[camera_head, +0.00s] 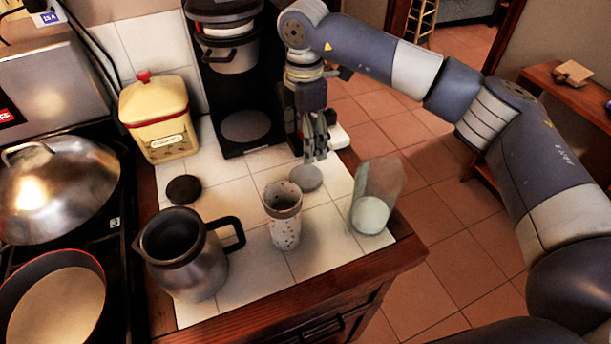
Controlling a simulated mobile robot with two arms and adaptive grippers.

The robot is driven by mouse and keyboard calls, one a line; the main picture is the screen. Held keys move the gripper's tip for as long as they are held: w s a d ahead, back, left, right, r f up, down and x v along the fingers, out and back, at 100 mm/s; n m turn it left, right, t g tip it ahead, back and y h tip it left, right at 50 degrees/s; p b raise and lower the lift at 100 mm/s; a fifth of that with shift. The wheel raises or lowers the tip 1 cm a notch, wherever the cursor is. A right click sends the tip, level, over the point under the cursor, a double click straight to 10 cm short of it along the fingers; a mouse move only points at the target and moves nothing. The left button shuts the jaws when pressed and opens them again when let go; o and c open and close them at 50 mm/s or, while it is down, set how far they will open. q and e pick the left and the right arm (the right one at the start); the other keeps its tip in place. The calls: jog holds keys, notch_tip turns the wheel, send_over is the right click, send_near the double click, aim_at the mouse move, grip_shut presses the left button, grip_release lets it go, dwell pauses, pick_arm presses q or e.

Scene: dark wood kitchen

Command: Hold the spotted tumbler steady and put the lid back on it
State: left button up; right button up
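The spotted tumbler (286,232) stands upright on the white tiled counter, its top open. A grey round lid (306,179) lies flat on the tiles behind it, slightly to the right. A dark round lid (184,189) lies farther left, behind the steel jug; I cannot tell for certain which lid belongs to the tumbler. My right gripper (315,157) points down just above and behind the grey lid. Its fingers look close together, and whether they are open or shut is unclear. Nothing shows held in it. My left gripper is not in view.
A steel jug (189,270) stands left of the tumbler, its black handle pointing toward it. A clear glass (373,200) stands to the right near the counter edge. A coffee maker (238,110) and a yellow canister (158,122) stand behind. The stove with pans is at left.

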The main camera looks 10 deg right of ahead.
jog(key=p, duration=0.1)
send_over(306, 176)
notch_tip(306, 176, down, 5)
jog(key=shift+a+r, duration=0.15)
jog(key=shift+f, duration=0.5)
jog(key=shift+f+p, duration=0.2)
jog(key=shift+p, duration=0.1)
notch_tip(306, 176, down, 5)
jog(key=shift+w+r+p, duration=0.1)
jog(key=shift+p, duration=0.7)
jog(key=c, duration=0.7)
